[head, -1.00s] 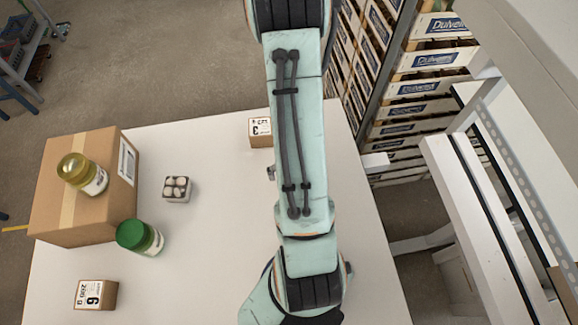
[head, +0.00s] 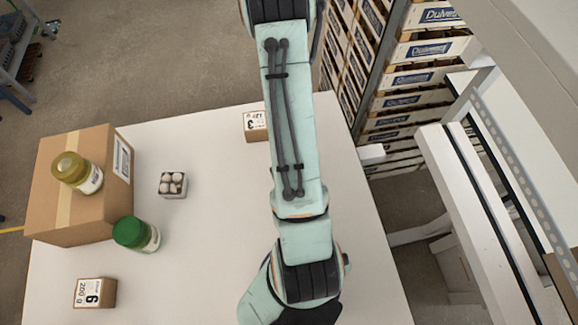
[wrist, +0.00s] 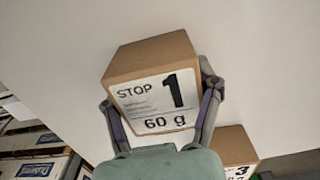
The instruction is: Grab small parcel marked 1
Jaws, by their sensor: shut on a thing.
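The small parcel marked 1 (wrist: 152,82) is a brown cardboard box with a white label reading "STOP", "1" and "60 g". It shows only in the wrist view, where it fills the space between the fingers. My gripper (wrist: 160,105) is shut on it, with one finger against each side. The table surface lies behind the parcel, and I cannot tell whether the parcel touches it. In the head view the parcel and gripper are hidden or out of frame at my arm's lower end.
Shelving (head: 415,75) stands at right.

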